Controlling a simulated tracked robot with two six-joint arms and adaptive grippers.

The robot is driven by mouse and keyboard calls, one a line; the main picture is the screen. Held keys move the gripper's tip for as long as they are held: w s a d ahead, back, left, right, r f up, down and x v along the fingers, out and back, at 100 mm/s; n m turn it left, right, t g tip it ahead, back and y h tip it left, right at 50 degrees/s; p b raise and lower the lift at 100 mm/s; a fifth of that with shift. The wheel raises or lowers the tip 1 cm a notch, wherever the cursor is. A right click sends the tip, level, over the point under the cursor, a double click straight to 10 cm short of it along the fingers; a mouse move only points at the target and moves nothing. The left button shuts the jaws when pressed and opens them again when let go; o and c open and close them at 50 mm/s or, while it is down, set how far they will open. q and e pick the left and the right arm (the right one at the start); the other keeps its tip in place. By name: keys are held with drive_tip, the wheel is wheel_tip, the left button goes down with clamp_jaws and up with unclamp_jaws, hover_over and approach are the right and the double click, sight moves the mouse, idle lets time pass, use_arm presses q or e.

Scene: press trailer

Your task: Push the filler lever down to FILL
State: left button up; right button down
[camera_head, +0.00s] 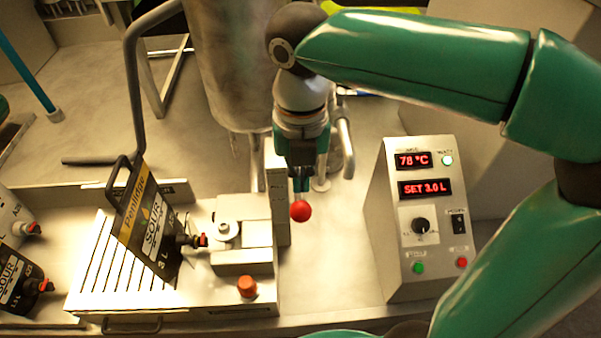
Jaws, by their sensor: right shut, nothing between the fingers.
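The filler lever shows as a red ball knob (300,211) at the right side of the filler's upright plate (277,200). My right gripper (301,185) points down from above, shut and empty, with its tips right at the top of the knob. I cannot tell whether they touch it. The gripper hides most of the lever's rod, and any FILL mark is not readable. A bag labelled SOUR (148,225) leans on the slatted tray (88,265), its red-tipped tap beside the filler head (228,230). My left gripper is not in view.
A control box (420,215) with red displays reading 78 °C and SET 3.0 L stands to the right. An orange button (247,286) is at the front. A steel tank (230,65) stands behind. More bags (18,280) lie at far left. Bare counter lies between filler and box.

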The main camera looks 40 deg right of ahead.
sight(301, 211)
drive_tip(key=shift+f+b, duration=2.4)
drive_tip(key=shift+f, duration=0.3)
drive_tip(key=shift+s+a+f+b, duration=0.15)
drive_tip(key=shift+s+f+b, duration=0.1)
drive_tip(key=shift+f+b, duration=0.45)
drive_tip(key=shift+s+a+f+b, duration=0.1)
drive_tip(key=shift+s+f+b, duration=0.1)
drive_tip(key=shift+f+b, duration=0.45)
drive_tip(key=f+b, duration=0.2)
drive_tip(key=f, duration=0.1)
drive_tip(key=f+b, duration=0.1)
drive_tip(key=shift+s+a+f, duration=0.2)
drive_tip(key=shift+s+f, duration=0.05)
wheel_tip(301, 211, up, 10)
drive_tip(key=p, duration=0.9)
drive_tip(key=shift+r, duration=0.1)
